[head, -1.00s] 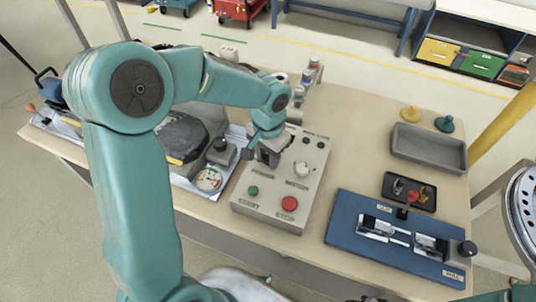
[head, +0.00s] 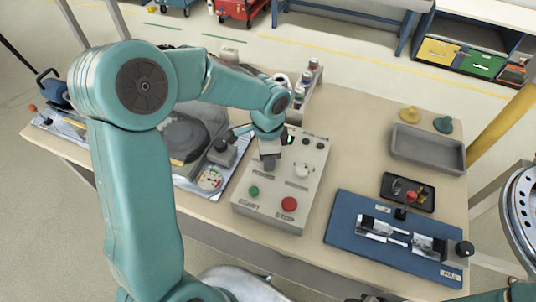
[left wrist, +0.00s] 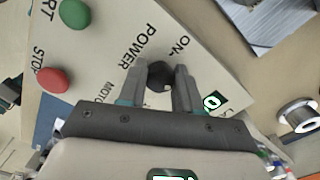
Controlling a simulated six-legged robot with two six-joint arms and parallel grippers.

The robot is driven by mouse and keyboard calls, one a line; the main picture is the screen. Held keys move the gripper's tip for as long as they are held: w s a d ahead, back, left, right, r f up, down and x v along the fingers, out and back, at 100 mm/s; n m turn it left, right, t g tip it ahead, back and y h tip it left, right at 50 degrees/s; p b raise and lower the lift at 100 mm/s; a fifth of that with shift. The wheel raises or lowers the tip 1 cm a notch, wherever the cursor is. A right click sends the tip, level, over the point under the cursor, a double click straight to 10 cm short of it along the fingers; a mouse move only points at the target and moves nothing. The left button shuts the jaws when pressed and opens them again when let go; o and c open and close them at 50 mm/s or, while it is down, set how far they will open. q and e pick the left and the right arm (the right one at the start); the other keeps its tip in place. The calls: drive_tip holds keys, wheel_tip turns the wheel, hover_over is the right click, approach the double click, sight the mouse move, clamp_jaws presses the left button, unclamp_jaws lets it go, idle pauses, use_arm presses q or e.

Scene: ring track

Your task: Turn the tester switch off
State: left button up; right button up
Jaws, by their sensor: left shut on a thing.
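The tester is a pale grey box (head: 270,210) on the workbench. In the left wrist view, my left gripper (left wrist: 160,76) is shut on the dark power switch (left wrist: 158,74), with one finger on each side. The POWER and ON labels are beside it. In the head view the gripper hides the switch. My right gripper is not in view.
A blue fixture board (head: 345,225) lies right of the tester, with a small black tray (head: 388,194) and a grey bin (head: 430,160) behind it. A dark machine (head: 185,140) stands at the left. Several small bottles (head: 307,80) stand behind the tester.

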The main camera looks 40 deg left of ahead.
use_arm(q)
drive_tip(key=shift+w+r, duration=0.15)
idle(0.4)
drive_tip(key=o, duration=1)
drive_tip(key=shift+o, duration=0.2)
wheel_tip(320, 180, up, 16)
drive_tip(key=shift+p, duration=0.3)
drive_tip(key=shift+r, duration=0.2)
